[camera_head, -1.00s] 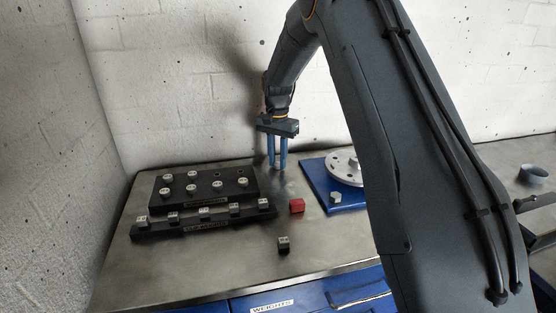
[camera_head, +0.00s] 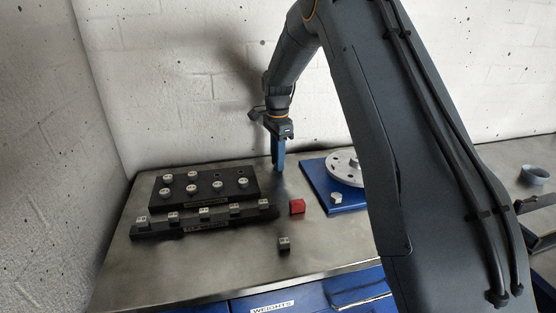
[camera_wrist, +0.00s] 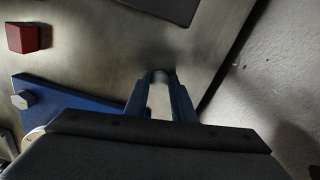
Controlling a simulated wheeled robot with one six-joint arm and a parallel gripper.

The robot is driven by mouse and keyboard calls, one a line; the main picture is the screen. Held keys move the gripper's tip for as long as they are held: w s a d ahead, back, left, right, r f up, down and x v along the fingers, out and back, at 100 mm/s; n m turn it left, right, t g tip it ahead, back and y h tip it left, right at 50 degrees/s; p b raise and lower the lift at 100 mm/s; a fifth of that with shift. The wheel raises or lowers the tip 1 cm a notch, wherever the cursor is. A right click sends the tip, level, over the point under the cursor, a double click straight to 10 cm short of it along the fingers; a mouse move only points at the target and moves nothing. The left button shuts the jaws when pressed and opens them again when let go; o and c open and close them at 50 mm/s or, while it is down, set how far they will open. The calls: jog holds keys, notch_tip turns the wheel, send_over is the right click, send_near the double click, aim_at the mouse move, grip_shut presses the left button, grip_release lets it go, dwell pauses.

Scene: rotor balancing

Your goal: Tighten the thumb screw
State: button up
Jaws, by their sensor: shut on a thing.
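My gripper (camera_head: 279,168) points down above the back of the metal table, left of the blue base (camera_head: 352,205). In the wrist view my gripper (camera_wrist: 161,76) is shut on a small pale grey piece (camera_wrist: 160,77) between its fingertips; its exact kind is too small and blurred to tell. A silver six-sided knob (camera_head: 336,198), which looks like the thumb screw, stands on the near left corner of the blue base, apart from my gripper. It also shows in the wrist view (camera_wrist: 23,99). A pale rotor disc (camera_head: 345,168) sits on the base, partly hidden by my arm.
A black block (camera_head: 246,186) holds several round weights and has empty holes. A black rail (camera_head: 190,227) in front holds several small weights. A red block (camera_head: 297,206) and a dark grey cube (camera_head: 284,243) lie on the table. The wall is close behind.

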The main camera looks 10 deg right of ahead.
dwell(0.4)
jog(key=o, duration=1.1)
jog(key=shift+c, duration=0.2)
jog(key=shift+r, duration=0.1)
notch_tip(320, 180, up, 8)
jog(key=shift+f+b, duration=0.15)
jog(key=shift+b, duration=0.8)
